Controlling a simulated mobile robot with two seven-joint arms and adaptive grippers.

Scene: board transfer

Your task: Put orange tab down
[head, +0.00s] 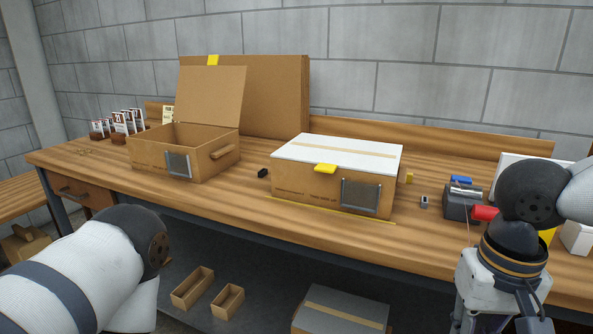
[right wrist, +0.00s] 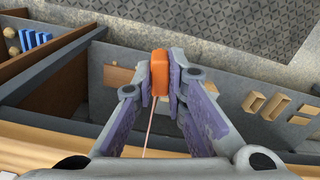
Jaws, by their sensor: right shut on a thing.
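The orange tab (right wrist: 161,74) is a small upright block at the fingertips of my right gripper (right wrist: 160,96) in the right wrist view. The gripper is shut on it, one purple-lined finger on each side. A thin pale pink line runs from below the tab toward the gripper's base. In the head view my right arm is at the lower right, and the tab cannot be seen there. My left arm comes in at the lower left; its gripper is out of view.
The workbench (head: 245,206) bears an open carton (head: 205,160), a white-lidded carton (head: 300,184) with a yellow tab, and a dark device (head: 460,205) beside a red cylinder (head: 485,213). Small trays (head: 192,288) lie on the lower shelf. The bench's front middle is clear.

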